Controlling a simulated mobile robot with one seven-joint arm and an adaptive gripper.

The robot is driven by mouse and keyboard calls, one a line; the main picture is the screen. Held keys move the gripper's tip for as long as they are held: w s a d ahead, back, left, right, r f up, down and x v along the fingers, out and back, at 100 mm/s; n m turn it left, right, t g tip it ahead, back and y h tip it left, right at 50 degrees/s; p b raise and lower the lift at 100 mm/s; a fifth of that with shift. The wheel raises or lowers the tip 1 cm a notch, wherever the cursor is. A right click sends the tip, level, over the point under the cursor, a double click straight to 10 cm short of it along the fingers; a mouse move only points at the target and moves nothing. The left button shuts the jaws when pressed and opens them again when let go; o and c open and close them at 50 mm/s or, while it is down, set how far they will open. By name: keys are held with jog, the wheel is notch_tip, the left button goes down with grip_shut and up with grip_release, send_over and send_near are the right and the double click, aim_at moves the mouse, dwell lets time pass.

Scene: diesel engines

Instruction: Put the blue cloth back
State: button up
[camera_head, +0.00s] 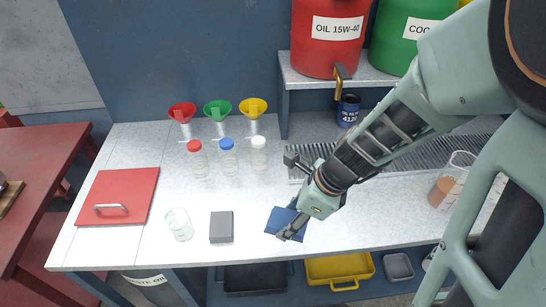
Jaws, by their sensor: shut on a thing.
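The blue cloth (279,219) is a dark blue square lying near the front edge of the grey-white bench top, right of a grey block. My gripper (288,236) reaches down from the right, its fingers at the cloth's right and lower part. The fingers are shut on the cloth. The cloth's right side is partly hidden by my gripper. Whether any of it is lifted off the bench is hard to tell.
A grey block (221,227) and a clear beaker (179,224) stand left of the cloth. A red lid (118,190) lies far left. Capped bottles (228,158) and coloured funnels (217,110) stand behind. A jug (447,184) is at right. Bench is clear between bottles and cloth.

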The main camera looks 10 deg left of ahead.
aim_at(279, 210)
jog(key=w+a+f, duration=0.1)
jog(key=a, duration=0.1)
jog(key=w+a+f+b, duration=0.1)
jog(key=shift+w+a+f, duration=0.3)
jog(key=shift+w+a, duration=0.05)
jog(key=shift+a, duration=0.05)
jog(key=w+a+f+b, duration=0.2)
jog(key=f+b, duration=0.1)
jog(key=a+f+b, duration=0.1)
jog(key=shift+w+a+f, duration=0.25)
jog(key=shift+w+f, duration=0.15)
jog(key=shift+w+a+f+b, duration=0.1)
jog(key=shift+f+b, duration=0.15)
jog(key=shift+b, duration=0.15)
jog(key=f+b, duration=0.3)
jog(key=shift+w+a+f, duration=0.1)
jog(key=shift+a, duration=0.1)
jog(key=shift+f, duration=0.2)
jog(key=o, duration=1.1)
